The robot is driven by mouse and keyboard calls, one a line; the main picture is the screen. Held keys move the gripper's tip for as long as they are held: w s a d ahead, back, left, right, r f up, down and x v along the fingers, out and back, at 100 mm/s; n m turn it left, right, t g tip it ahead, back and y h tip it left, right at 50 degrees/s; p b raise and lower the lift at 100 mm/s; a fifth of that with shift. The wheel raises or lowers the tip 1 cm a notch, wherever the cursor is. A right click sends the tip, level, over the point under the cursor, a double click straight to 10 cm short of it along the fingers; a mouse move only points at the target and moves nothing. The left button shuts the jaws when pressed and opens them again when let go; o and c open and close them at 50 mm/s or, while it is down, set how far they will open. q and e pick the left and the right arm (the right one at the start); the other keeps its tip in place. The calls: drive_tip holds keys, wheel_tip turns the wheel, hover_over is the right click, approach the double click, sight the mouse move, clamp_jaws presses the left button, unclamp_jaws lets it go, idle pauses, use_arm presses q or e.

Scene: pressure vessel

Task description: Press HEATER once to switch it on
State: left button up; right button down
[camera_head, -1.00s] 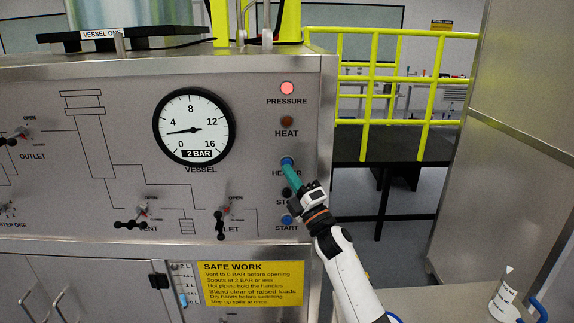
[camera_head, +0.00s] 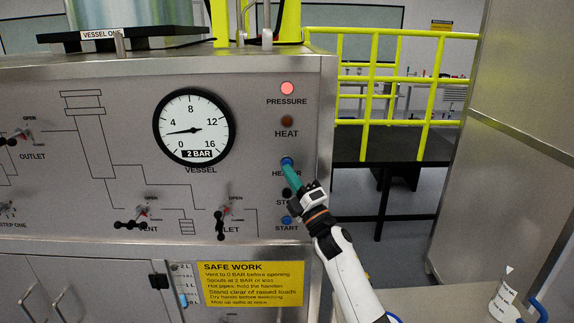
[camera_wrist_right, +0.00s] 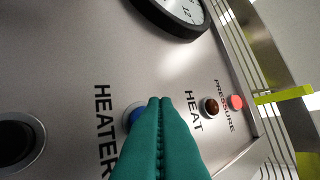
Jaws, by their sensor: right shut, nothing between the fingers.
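The blue HEATER button (camera_head: 287,161) is on the right side of the steel panel, below the HEAT lamp (camera_head: 287,121), which looks dark brown and unlit. My right gripper (camera_head: 289,168) has its teal fingers closed together, with the tips at the button. In the right wrist view the closed fingertips (camera_wrist_right: 160,101) overlap the blue HEATER button (camera_wrist_right: 135,114) and hide part of it. I cannot tell whether they touch it or how far it is pressed. My left gripper is not in view.
The PRESSURE lamp (camera_head: 287,88) glows red. The vessel gauge (camera_head: 194,126) reads a little above 2. A dark button and the blue START button (camera_head: 287,221) sit below HEATER, close to my right gripper. Valve handles (camera_head: 222,222) stick out further left.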

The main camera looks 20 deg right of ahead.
idle(0.4)
drive_tip(key=shift+w+d+b, duration=0.1)
drive_tip(key=shift+w+b, duration=0.3)
drive_tip(key=shift+b, duration=0.05)
drive_tip(key=shift+w+d+b, duration=0.15)
drive_tip(key=shift+w+b, duration=0.25)
drive_tip(key=shift+b, duration=0.1)
idle(0.6)
drive_tip(key=shift+s, duration=0.2)
drive_tip(key=shift+s+a+p, duration=0.25)
drive_tip(key=shift+s+p, duration=0.2)
drive_tip(key=shift+s, duration=0.15)
drive_tip(key=s+p, duration=0.1)
drive_tip(key=s, duration=0.1)
drive_tip(key=s+a+p, duration=0.1)
drive_tip(key=s, duration=0.1)
drive_tip(key=shift+s+a, duration=0.2)
drive_tip(key=shift+s, duration=0.2)
